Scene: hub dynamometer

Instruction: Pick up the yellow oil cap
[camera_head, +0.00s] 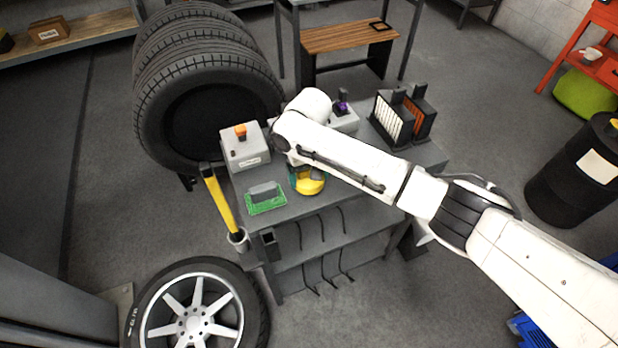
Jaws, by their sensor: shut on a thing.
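A rounded yellow thing (311,185) with green and dark parts shows on the grey cart, just under the end of my arm. Its upper part is hidden by my arm, and I cannot tell for sure whether it is the yellow oil cap. My white arm reaches in from the lower right, over the cart, and bends down near the cart's middle. My gripper's fingers are hidden behind the arm, so I cannot see what is between them.
The grey cart (285,207) also bears a box with an orange button (245,147), a green tray (266,202), and filter-like panels (391,119). A yellow-handled tool (217,198) stands at its left edge.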

